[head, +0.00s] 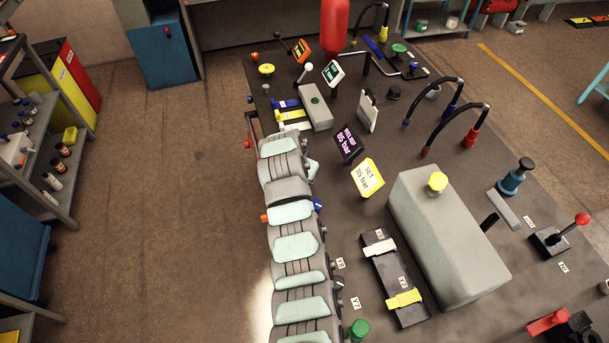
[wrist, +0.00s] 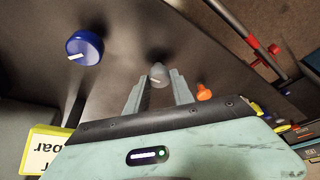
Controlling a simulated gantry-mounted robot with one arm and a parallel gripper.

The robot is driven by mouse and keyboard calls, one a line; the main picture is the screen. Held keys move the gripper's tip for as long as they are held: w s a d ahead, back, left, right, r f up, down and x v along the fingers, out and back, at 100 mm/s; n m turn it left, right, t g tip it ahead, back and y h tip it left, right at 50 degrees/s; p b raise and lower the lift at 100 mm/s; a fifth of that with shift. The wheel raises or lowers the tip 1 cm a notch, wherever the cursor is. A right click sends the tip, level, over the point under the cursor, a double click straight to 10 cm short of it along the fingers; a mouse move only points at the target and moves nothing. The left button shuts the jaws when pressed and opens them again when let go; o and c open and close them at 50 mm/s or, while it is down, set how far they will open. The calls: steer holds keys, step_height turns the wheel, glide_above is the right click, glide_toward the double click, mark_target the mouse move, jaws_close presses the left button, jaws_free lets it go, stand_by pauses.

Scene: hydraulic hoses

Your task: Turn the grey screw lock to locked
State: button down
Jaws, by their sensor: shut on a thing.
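The grey screw lock (wrist: 157,72) is a small round knob with a short pale mark, seen in the wrist view on the dark panel. My gripper (wrist: 158,82) has one finger on each side of it and is shut on it. The fingers partly cover its sides. I cannot read from the mark whether it is locked. In the head view my arm hides the lock and the fingertips.
A blue knob (wrist: 83,47) with a white mark stands left of the lock, and a smaller orange knob (wrist: 204,92) stands close on the right. The yellow "SET 85 bar" display (head: 367,177) stands right of my arm. A grey box (head: 445,235) is further right.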

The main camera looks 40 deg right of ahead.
steer(key=shift+f, duration=0.1)
steer(key=c, duration=1.1)
jaws_free()
steer(key=v, duration=1.1)
